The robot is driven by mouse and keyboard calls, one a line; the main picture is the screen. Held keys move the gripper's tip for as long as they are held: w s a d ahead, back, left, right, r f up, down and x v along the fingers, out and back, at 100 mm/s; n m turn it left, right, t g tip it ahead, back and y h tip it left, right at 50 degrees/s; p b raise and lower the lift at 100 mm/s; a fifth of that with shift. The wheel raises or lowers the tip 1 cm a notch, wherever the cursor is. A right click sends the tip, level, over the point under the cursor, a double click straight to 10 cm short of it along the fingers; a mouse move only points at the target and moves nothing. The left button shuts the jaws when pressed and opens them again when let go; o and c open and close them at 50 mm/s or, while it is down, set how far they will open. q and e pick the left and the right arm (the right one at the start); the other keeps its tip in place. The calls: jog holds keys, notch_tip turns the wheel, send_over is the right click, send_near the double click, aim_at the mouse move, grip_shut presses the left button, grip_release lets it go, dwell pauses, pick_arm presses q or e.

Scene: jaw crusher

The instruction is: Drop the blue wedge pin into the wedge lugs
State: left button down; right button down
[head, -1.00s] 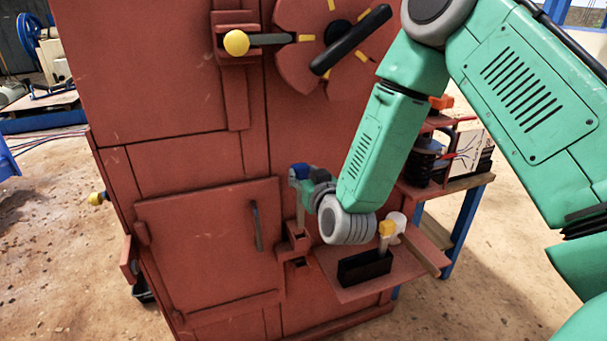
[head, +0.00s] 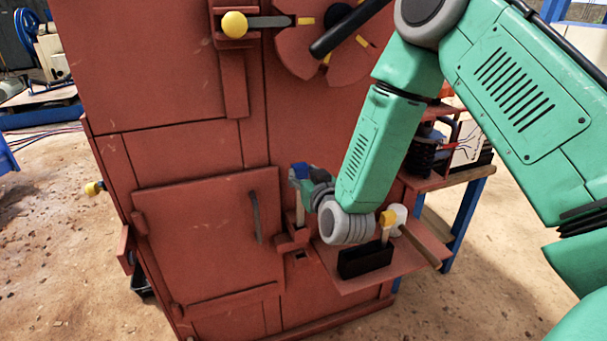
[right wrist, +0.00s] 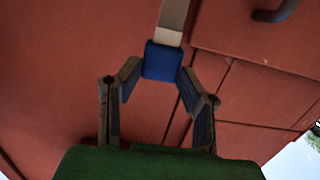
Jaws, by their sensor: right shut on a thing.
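The wedge pin has a blue head (head: 299,170) and a pale grey shank (head: 299,208) that hangs upright below it. My right gripper (head: 306,176) is shut on the blue head; in the right wrist view the head (right wrist: 162,60) sits between the fingertips, with the shank beyond it. The red wedge lugs (head: 293,241) stick out from the crusher front, just right of the lower door. The shank's lower end is at the upper lug; I cannot tell whether it is inside the opening. A lower lug with a dark slot (head: 301,259) shows beneath. My left gripper is out of view.
A red shelf (head: 345,287) right of the lugs carries a black holder (head: 366,262) with a yellow-headed pin (head: 387,219). A white round object (head: 398,216) is beside it. The door handle (head: 255,216) stands out left of the lugs.

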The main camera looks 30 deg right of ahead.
aim_at(301, 216)
jog(key=shift+f, duration=0.1)
dwell(0.3)
jog(key=shift+f+b, duration=4.65)
jog(key=shift+f, duration=2.15)
jog(key=c, duration=1)
grip_release()
jog(key=v, duration=1.2)
jog(key=shift+f, duration=0.15)
